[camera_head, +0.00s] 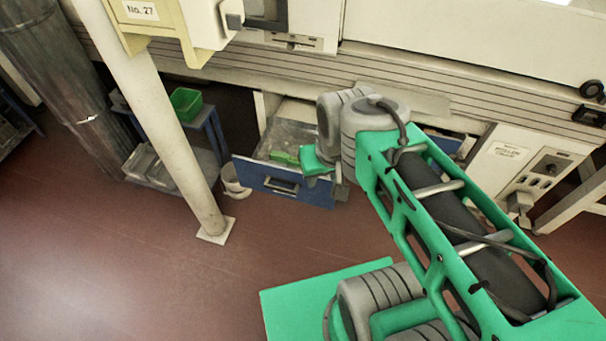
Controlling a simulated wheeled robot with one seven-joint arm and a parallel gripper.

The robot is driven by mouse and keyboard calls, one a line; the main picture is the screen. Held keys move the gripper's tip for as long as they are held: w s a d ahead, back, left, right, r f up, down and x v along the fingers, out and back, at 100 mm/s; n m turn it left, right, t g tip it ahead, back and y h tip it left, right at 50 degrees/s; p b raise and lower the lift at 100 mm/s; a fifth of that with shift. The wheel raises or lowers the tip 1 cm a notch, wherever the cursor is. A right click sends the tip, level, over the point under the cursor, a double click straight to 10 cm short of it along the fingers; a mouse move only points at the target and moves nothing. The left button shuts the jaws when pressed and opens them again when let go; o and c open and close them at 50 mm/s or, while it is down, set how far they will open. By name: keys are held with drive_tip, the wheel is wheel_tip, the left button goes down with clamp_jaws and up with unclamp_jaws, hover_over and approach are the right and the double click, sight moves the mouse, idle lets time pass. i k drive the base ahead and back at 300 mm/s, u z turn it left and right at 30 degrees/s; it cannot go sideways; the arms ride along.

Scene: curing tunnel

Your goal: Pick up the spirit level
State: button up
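A blue-fronted drawer (240,172) stands pulled out of the bench below the machine. A small green object (284,158) lies inside it near the front; it may be the spirit level, but it is too small to tell. The end of my arm, with a grey joint and a green link, is over the right part of the drawer. My gripper's fingers cannot be made out there, and the arm hides the drawer's right side. I cannot tell whether the gripper is open or shut.
A white post (165,130) stands left of the drawer. Behind it are a low shelf (205,158) with a green bin (186,103) and a white bucket (234,182). A control panel (540,165) is at the right. The red-brown floor before the drawer is clear.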

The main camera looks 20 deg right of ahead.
sight(276, 157)
drive_tip(key=u, duration=0.05)
drive_tip(key=k, duration=0.15)
drive_tip(key=z, duration=1.35)
drive_tip(key=i, duration=1.1)
drive_tip(key=u, duration=2.7)
drive_tip(key=i, duration=0.5)
drive_tip(key=z, duration=0.1)
